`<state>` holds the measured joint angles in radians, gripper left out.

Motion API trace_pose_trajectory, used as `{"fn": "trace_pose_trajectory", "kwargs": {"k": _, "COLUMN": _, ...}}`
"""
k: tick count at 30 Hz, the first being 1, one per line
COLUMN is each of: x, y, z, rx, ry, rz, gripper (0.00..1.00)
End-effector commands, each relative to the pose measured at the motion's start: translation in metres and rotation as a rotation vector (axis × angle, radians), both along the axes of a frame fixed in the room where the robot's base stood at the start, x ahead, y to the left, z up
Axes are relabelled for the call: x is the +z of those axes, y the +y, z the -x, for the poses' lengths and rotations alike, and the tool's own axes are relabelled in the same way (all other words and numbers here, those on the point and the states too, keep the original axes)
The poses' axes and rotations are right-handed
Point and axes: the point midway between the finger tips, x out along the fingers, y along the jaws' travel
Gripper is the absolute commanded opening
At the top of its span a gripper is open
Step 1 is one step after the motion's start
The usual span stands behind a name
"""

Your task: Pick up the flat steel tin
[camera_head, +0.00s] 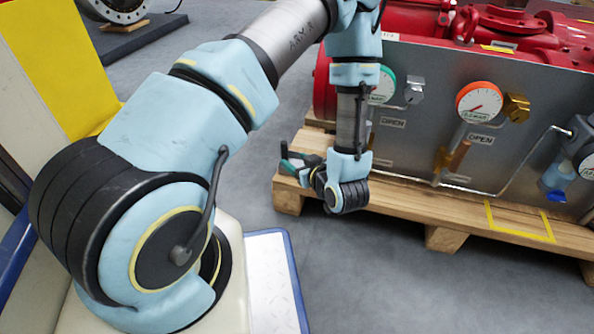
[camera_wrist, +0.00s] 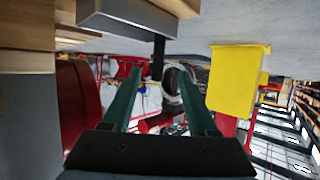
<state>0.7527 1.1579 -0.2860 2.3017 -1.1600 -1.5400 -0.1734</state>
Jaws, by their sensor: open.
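My wrist hides part of the pallet's top in the head view.
The wooden pallet (camera_head: 440,238) carries a grey panel (camera_head: 430,130) with gauges and red machinery (camera_head: 480,22). A yellow outlined square (camera_head: 520,222) on the pallet is empty. A yellow box-like thing (camera_wrist: 236,80) shows right in the wrist view. Grey floor (camera_head: 370,275) lies clear in front.

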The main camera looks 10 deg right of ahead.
Motion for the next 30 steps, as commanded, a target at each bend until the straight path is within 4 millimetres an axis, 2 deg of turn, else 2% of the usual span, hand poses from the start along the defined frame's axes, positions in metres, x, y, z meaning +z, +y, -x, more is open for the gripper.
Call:
{"fn": "trace_pose_trajectory", "kwargs": {"k": 3, "x": -0.01, "y": 0.005, "z": -0.018, "rx": 0.003, "ry": 0.0, "rz": 0.002, "gripper": 0.59}}
{"fn": "trace_pose_trajectory", "kwargs": {"k": 11, "x": -0.015, "y": 0.01, "z": -0.035, "rx": 0.001, "ry": 0.0, "rz": 0.002, "gripper": 0.59}}
{"fn": "trace_pose_trajectory", "kwargs": {"k": 21, "x": -0.027, "y": 0.02, "z": -0.075, "rx": 0.002, "ry": 0.0, "rz": 0.003, "gripper": 0.59}}
{"fn": "trace_pose_trajectory", "kwargs": {"k": 30, "x": -0.026, "y": 0.021, "z": -0.079, "rx": -0.001, "ry": 0.001, "rz": 0.002, "gripper": 0.59}}
